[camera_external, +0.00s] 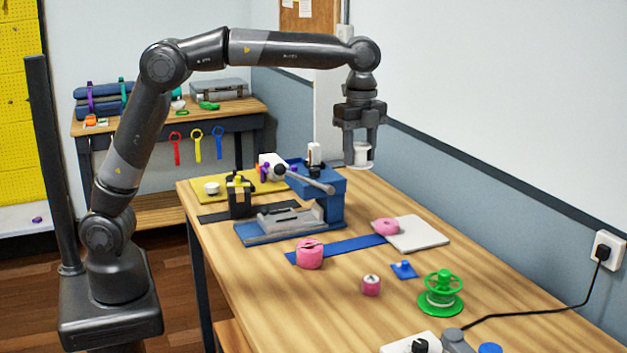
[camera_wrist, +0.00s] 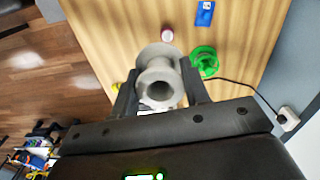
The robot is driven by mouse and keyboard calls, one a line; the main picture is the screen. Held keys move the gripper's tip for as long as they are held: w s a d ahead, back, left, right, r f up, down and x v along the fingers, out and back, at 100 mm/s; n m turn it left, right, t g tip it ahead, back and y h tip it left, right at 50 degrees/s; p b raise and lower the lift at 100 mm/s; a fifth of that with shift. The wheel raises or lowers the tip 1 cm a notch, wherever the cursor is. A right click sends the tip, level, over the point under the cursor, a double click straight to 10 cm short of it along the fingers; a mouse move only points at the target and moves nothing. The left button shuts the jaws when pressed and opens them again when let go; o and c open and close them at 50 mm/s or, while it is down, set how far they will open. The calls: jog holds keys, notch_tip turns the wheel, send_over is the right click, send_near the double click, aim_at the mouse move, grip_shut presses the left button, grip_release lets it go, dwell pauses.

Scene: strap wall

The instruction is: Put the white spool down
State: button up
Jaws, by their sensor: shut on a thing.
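The white spool (camera_external: 361,156) is held between the fingertips of my gripper (camera_external: 361,145), well above the wooden workbench (camera_external: 330,300). In the wrist view the white spool (camera_wrist: 158,72) sits between the two dark fingers of my gripper (camera_wrist: 160,95), with its round hollow end facing the camera. My gripper is shut on it, over the far right part of the bench near the wall. Part of the spool is hidden by the fingers in the external view.
On the bench are a blue machine with a lever (camera_external: 318,195), a grey-white square plate (camera_external: 418,235) with a pink ring on it, pink rolls (camera_external: 309,254), a small blue piece (camera_external: 403,269) and a green spool stand (camera_external: 441,295). A black cable runs to a wall socket (camera_external: 606,250).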

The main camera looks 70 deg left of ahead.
jog(key=s+d+m, duration=0.2)
jog(key=s+d, duration=0.6)
jog(key=d, duration=0.3)
jog(key=s+d+m, duration=0.3)
jog(key=s+d, duration=0.4)
jog(key=d, duration=0.4)
send_over(373, 327)
notch_tip(373, 327, down, 26)
jog(key=shift+w+a+f, duration=0.1)
jog(key=shift+f, duration=1.85)
jog(key=shift+f, duration=0.15)
jog(key=o, duration=1)
jog(key=shift+c, duration=0.2)
